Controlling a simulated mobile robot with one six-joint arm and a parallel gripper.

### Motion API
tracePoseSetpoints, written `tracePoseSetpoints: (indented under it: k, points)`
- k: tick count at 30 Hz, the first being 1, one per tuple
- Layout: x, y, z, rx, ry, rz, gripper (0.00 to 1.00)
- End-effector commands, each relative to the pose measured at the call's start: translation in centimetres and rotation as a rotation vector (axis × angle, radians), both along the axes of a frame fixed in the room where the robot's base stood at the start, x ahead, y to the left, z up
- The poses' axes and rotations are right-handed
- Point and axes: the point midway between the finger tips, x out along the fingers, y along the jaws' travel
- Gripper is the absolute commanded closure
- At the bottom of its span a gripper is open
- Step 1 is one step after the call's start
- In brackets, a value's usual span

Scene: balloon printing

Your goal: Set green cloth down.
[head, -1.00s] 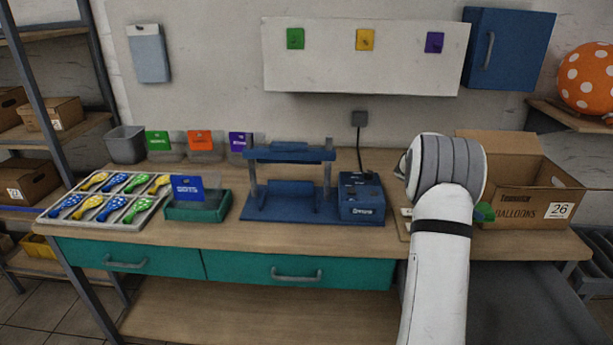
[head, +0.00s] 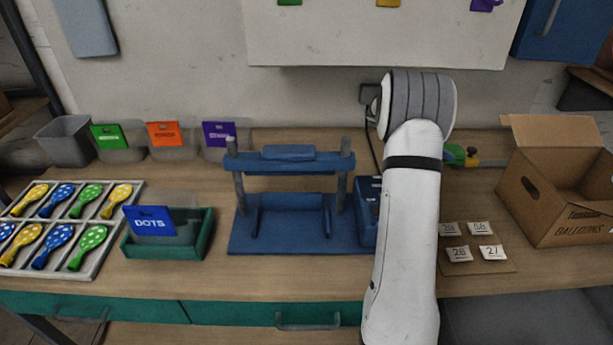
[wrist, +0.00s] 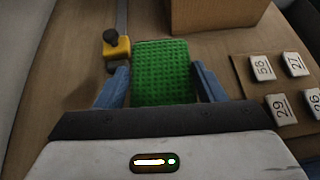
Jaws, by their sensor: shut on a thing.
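The green cloth (wrist: 163,72) is a flat, bumpy rectangle in the wrist view. It lies between the two blue fingers of my gripper (wrist: 160,84), which is shut on it. I cannot tell whether the cloth touches the worktop. In the head view my white arm hides the gripper; a small green patch (head: 451,152) that may be the cloth shows just right of the arm.
A yellow fitting (wrist: 117,47) with a dark knob is close left of the cloth. A board with number tags (head: 505,266) lies right of my arm. An open cardboard box (head: 540,205) stands farther right. A blue press (head: 290,245) is left.

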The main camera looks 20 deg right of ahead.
Motion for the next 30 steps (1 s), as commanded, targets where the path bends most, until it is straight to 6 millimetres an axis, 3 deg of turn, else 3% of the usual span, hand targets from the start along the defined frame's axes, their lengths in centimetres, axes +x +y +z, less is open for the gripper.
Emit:
tracePoseSetpoints:
  k: [5, 15, 24, 30]
  points:
    - [1.0, -0.8, -0.8, -0.001, -0.006, 0.021, 0.59]
    - [1.7, -1.6, -0.3, 0.0, -0.002, 0.045, 0.59]
    - [1.6, -1.7, -5.4, 0.001, 0.001, 0.043, 0.59]
    - [1.6, -1.7, -6.9, 0.0, 0.0, 0.042, 0.59]
